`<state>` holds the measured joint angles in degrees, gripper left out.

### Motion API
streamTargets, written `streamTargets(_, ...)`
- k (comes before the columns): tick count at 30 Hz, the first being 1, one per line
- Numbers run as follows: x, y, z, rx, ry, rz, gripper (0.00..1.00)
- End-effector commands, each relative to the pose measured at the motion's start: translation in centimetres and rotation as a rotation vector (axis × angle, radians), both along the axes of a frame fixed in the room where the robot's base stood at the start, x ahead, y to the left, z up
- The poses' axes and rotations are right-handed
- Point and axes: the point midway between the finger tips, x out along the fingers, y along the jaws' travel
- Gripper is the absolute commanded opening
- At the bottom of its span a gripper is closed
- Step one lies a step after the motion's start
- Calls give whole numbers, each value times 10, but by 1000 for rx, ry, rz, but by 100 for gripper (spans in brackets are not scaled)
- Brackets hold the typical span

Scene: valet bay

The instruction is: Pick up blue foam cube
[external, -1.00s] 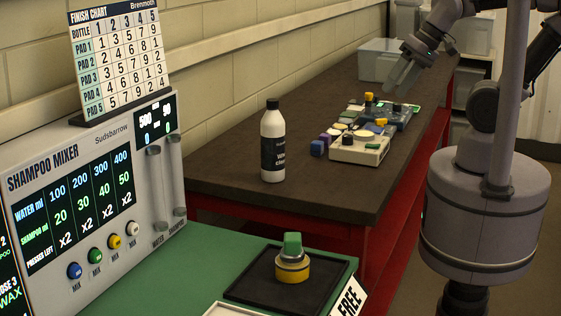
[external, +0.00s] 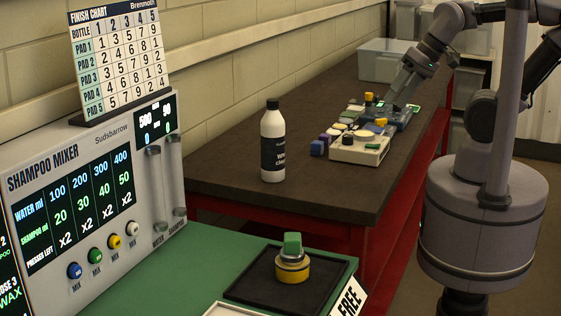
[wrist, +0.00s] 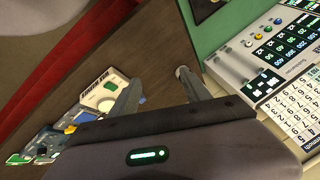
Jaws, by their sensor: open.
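A small blue cube (external: 317,147) sits on the dark bench top, at the left of the cream tray. A purple cube (external: 325,138) is right behind it. My gripper (external: 394,98) points down over the blue tray farther back on the bench, well to the right of and beyond the blue cube. In the wrist view my gripper (wrist: 158,84) has its two fingers spread apart with nothing between them.
The cream tray (external: 345,154) and the blue tray (external: 393,122) hold small items. A white bottle (external: 272,165) stands nearer on the bench (external: 330,195). A clear bin (external: 375,67) stands at the back.

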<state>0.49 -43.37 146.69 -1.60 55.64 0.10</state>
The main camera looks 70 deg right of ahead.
Motion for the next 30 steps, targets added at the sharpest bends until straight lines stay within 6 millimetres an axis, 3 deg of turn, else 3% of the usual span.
streamTargets(14,0,0,0,0,0,0,55)
streamTargets(17,0,0,0,0,0,0,42)
streamTargets(25,1,0,1,1,2,-3,42)
streamTargets(28,20,-6,16,23,54,-74,42)
streamTargets(30,55,-18,36,55,136,-202,42)
